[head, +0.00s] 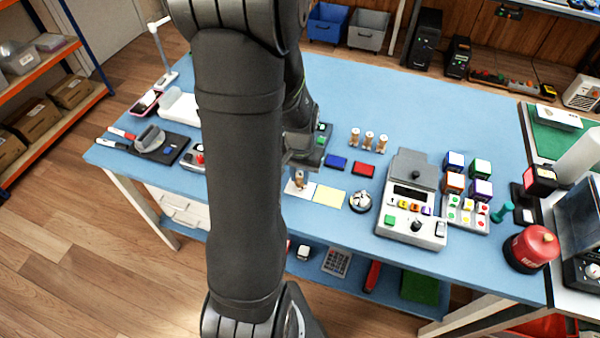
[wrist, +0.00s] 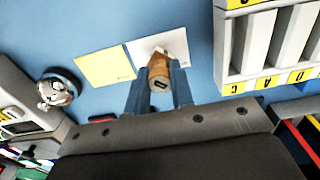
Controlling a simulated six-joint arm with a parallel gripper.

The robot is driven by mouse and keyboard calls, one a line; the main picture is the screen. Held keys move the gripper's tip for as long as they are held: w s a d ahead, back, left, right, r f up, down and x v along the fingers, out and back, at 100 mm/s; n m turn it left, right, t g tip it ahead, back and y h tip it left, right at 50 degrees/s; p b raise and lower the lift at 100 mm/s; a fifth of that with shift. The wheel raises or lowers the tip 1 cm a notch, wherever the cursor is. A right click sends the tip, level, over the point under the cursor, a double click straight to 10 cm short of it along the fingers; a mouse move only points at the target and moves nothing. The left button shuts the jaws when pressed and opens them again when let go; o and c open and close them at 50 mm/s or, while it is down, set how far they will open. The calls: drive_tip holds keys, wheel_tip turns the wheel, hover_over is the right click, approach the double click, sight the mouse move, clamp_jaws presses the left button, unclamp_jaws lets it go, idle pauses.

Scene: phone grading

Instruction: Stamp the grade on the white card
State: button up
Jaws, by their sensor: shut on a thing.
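The white card (head: 293,188) lies flat on the blue table, partly behind my arm in the head view. It also shows in the wrist view (wrist: 194,42), partly covered by the stamp. My gripper (head: 299,171) is shut on a wooden stamp (wrist: 158,73), seen between both fingers in the wrist view. The stamp is over the white card; I cannot tell whether it touches it. Three similar wooden stamps (head: 368,140) stand farther back. A blue ink pad (head: 336,161) and a red ink pad (head: 363,170) lie behind the cards.
A yellow card (head: 328,196) lies beside the white card. A round metal object (head: 360,201) stands to its right, then a grey device (head: 409,200) with buttons. In the wrist view, a white rack with yellow letter labels (wrist: 240,88) stands close on the right.

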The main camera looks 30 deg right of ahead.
drive_tip(key=shift+f, duration=0.4)
drive_tip(key=shift+r, duration=0.1)
idle(0.7)
drive_tip(key=shift+r, duration=3.45)
drive_tip(key=w+d+m, duration=0.2)
drive_tip(key=w+d, duration=0.3)
drive_tip(key=d, duration=0.4)
drive_tip(key=w+d+m, duration=0.2)
drive_tip(key=w+d, duration=0.4)
drive_tip(key=d, duration=0.4)
drive_tip(key=shift+d+f, duration=0.2)
drive_tip(key=shift+f, duration=2.8)
drive_tip(key=shift+f, duration=0.65)
